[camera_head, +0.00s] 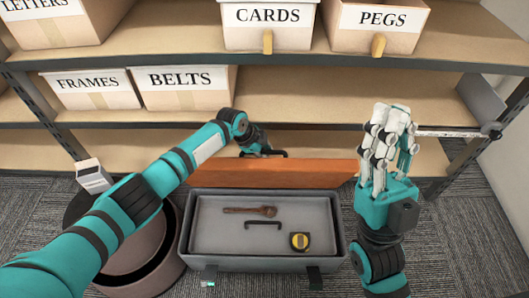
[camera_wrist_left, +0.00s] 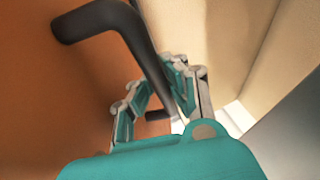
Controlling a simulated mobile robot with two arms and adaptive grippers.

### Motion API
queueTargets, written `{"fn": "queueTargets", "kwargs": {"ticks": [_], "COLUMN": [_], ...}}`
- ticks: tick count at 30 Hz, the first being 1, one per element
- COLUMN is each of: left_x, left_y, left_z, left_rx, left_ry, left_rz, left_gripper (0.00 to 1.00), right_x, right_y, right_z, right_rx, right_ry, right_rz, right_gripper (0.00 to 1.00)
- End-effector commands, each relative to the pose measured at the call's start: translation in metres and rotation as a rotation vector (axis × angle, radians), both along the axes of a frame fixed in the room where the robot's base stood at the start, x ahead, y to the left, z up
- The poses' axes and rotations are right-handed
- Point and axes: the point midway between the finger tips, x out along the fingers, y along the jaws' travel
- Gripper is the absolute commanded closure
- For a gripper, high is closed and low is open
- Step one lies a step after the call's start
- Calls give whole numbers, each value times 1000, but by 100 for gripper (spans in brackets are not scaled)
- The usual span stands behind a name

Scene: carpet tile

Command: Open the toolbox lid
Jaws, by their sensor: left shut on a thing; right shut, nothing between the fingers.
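The toolbox (camera_head: 338,240) is a grey box on the floor with its inside showing. Its orange-brown lid (camera_head: 300,173) is raised at the box's far edge, and it fills the left of the left wrist view (camera_wrist_left: 45,100). My left gripper (camera_head: 262,150) is at the lid's far upper side, shut on the dark lid handle (camera_wrist_left: 152,62); in the head view the fingers are small and partly hidden. My right gripper (camera_head: 388,125) is shut and empty, pointing up to the right of the lid.
A wrench (camera_head: 250,211), a dark bar (camera_head: 263,224) and a yellow tape measure (camera_head: 299,241) lie in the toolbox. Shelves with labelled bins, such as BELTS (camera_head: 185,88), stand behind it. A round brown container (camera_head: 145,268) is close on the left.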

Motion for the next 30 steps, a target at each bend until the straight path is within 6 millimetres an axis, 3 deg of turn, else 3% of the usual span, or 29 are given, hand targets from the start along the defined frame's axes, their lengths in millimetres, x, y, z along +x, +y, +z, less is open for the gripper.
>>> {"fn": "queueTargets", "kwargs": {"ticks": [1, 3, 6, 17, 30], "left_x": [4, 4, 3, 0, -20], "left_y": [2, 2, 2, 4, 36], "left_z": [4, 4, 3, 8, 80], "left_rx": [1, 1, 0, -2, 0], "left_ry": [-9, -9, -7, -4, -7], "left_rz": [2, 2, 2, 2, 2], "left_gripper": [100, 84, 75, 75, 75], "right_x": [0, 0, 0, 1, 0], "right_y": [0, 0, 0, 0, 0], "right_z": [0, 0, 0, 0, 0], "right_rx": [0, 0, 0, 0, -1], "right_ry": [0, 0, 0, 3, 2], "right_rz": [0, 0, 0, 0, 0], "right_gripper": [100, 100, 100, 100, 100]}}
